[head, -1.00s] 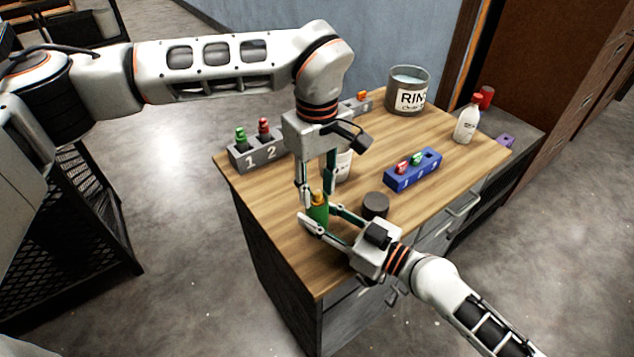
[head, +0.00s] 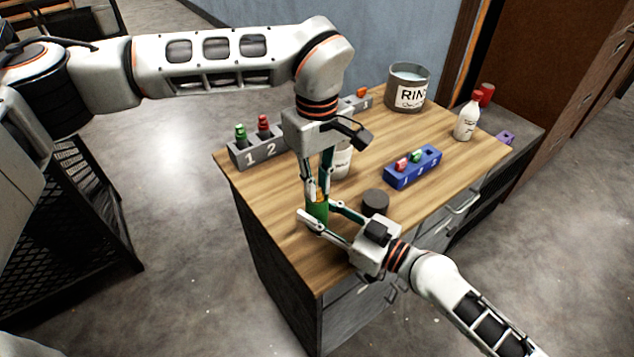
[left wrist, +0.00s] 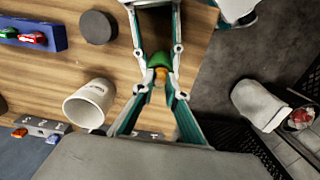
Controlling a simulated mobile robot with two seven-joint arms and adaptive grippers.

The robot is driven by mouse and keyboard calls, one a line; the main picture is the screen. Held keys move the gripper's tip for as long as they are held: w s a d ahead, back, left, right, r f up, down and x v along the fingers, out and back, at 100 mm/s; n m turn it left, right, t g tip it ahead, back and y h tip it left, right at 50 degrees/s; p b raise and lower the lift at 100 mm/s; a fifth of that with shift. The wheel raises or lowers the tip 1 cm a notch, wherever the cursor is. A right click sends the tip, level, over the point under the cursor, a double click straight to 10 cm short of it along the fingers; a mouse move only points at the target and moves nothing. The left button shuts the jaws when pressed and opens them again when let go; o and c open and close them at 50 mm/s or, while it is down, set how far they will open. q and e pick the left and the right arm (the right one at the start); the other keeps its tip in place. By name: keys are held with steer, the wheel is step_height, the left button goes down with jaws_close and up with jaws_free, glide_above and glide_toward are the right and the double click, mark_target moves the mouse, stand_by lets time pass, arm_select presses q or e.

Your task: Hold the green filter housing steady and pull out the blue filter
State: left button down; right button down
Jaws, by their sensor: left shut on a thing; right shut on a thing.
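The green filter housing (head: 317,213) stands upright near the table's front left corner. An orange-yellow piece (head: 321,196) shows at its top; I see no blue part on it. The housing also shows in the left wrist view (left wrist: 158,60), with the orange piece (left wrist: 161,75) on it. My right gripper (head: 318,212) is shut on the housing from the side. My left gripper (head: 317,195) points down from above and is shut on the orange-yellow piece, its fingers partly hiding it.
A dark round puck (head: 375,202) and a white cup (head: 343,162) stand close by. A blue rack (head: 414,168), a grey numbered rack (head: 258,152), a rinse bucket (head: 408,90) and a white bottle (head: 466,122) stand further off. A grey block (left wrist: 42,126) holds orange and blue pieces.

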arm_select(q)
steer(key=shift+r, duration=0.7)
step_height(320, 180, up, 11)
steer(key=shift+f, duration=0.2)
stand_by(1.9)
arm_select(e)
steer(key=c, duration=1.4)
jaws_free()
steer(key=shift+c, duration=0.2)
steer(key=v, duration=1.2)
steer(key=shift+d, duration=0.1)
